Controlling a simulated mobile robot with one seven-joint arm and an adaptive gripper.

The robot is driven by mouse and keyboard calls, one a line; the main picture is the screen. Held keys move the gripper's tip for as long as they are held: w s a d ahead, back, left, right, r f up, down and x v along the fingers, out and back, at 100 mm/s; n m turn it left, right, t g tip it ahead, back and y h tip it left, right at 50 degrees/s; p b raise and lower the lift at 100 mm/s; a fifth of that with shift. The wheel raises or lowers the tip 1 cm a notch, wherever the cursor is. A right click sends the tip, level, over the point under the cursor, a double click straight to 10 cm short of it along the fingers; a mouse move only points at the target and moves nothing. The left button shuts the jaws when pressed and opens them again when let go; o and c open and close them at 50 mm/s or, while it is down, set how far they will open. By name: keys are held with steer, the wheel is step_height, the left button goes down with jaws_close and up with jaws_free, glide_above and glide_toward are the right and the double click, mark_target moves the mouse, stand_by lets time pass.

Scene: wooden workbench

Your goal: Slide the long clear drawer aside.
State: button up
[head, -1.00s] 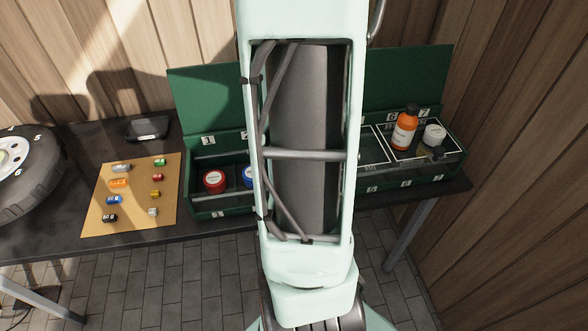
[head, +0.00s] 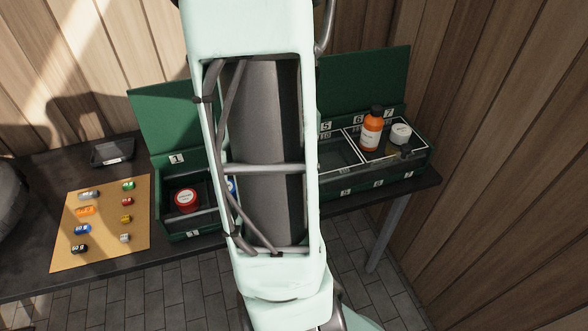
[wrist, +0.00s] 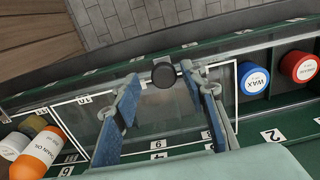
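The long clear drawer (wrist: 180,108) is a see-through panel with white outlines in the green box. In the head view my arm covers part of it, and a clear panel (head: 338,157) shows right of the arm. A round black knob (wrist: 163,75) stands near the box's front side in the wrist view. My gripper (wrist: 162,76) has its two blue-grey fingers spread, one on each side of the knob, with visible gaps. Whether the fingers reach the knob's height I cannot tell. The gripper is hidden in the head view.
The green box (head: 375,188) has a raised lid. An orange bottle (head: 371,130) and a white jar (head: 400,134) stand at its right. A red-lidded tin (head: 186,200) and a blue-lidded tin (wrist: 254,78) sit at its left. A tan mat (head: 103,240) holds several small cylinders.

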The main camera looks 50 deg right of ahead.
step_height(320, 180, up, 12)
stand_by(0.4)
stand_by(0.4)
